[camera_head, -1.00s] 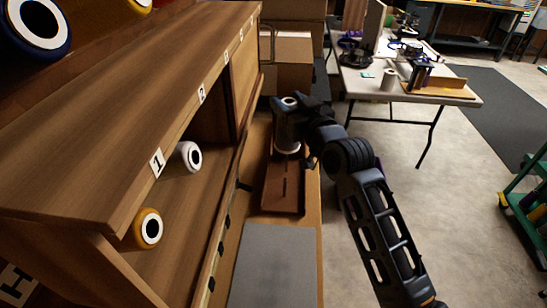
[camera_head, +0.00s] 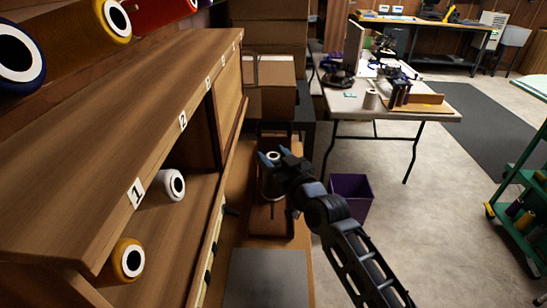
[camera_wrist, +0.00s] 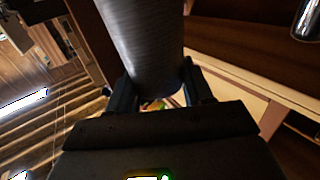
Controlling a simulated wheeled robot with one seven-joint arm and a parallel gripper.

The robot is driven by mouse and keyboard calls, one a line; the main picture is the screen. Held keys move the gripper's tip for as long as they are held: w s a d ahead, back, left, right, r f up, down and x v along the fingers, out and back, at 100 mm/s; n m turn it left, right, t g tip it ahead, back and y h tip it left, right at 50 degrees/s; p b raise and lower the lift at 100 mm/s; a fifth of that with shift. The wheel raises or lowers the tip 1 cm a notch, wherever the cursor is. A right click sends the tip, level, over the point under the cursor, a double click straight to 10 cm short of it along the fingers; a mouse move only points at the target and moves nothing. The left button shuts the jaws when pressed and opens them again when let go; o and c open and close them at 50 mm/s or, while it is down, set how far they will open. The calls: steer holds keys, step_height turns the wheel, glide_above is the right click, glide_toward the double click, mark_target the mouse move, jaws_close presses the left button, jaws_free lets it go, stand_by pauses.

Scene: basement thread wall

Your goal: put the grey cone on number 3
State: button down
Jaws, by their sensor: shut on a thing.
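The grey cone (camera_head: 272,186) is held in my gripper (camera_head: 275,157), with its pale round end facing up, above a brown tray. In the wrist view the dark grey cone (camera_wrist: 148,45) stands between the two fingers of my gripper (camera_wrist: 160,92), which are shut on it. The shelf's front edge carries small white number plates: 1 (camera_head: 136,193), 2 (camera_head: 183,120) and a further one, probably 3 (camera_head: 208,84), too small to read surely. They lie left of my gripper. The space beneath the far plates is partly hidden by the shelf top and a wooden panel.
A white spool (camera_head: 173,185) and a yellow spool (camera_head: 127,260) sit in the near shelf openings. The brown tray (camera_head: 268,226) lies below the cone. Cardboard boxes (camera_head: 270,88) stand behind. A purple bin (camera_head: 351,190) and a folding table (camera_head: 425,108) are to the right.

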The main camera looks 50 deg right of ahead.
steer(key=shift+f, duration=0.2)
steer(key=shift+c, duration=2.3)
jaws_free()
steer(key=shift+r, duration=0.1)
steer(key=shift+r, duration=0.15)
steer(key=shift+s+a, duration=0.1)
steer(key=shift+s, duration=0.2)
steer(key=b+v, duration=0.1)
steer(key=v, duration=1)
steer(key=shift+s, duration=0.2)
steer(key=shift+a, duration=0.15)
